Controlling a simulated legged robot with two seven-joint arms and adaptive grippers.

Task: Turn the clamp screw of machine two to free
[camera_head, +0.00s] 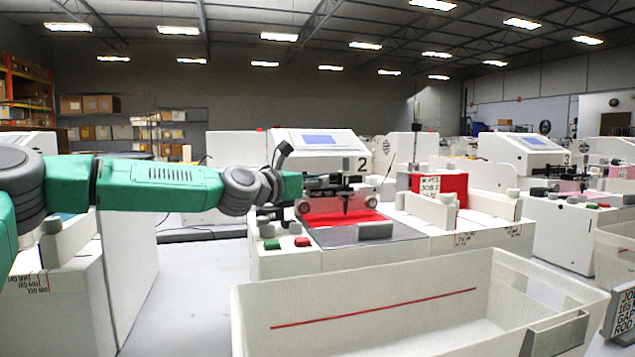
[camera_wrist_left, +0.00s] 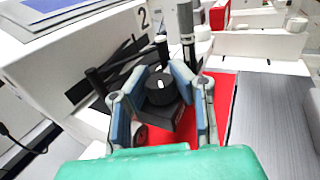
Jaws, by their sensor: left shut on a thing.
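Machine two (camera_head: 355,148) stands ahead, white, with a sloped screen and a "2" on its front; its white housing also shows in the left wrist view (camera_wrist_left: 70,60). The clamp screw (camera_wrist_left: 160,86) is a round black knob with a short white mark on top, in the middle of the left wrist view. My left gripper (camera_wrist_left: 163,75) is shut on the knob, one finger on each side. In the head view my left gripper (camera_head: 298,186) is at the left of the machine's carriage, and the knob cannot be made out there. My right gripper is not in view.
Red material (camera_head: 342,218) lies on the machine's bed, beside a grey plate (camera_head: 340,237). A green button (camera_head: 271,244) and a red button (camera_head: 302,242) sit at the front left. A large white bin (camera_head: 262,310) stands in front. Similar machines stand at right.

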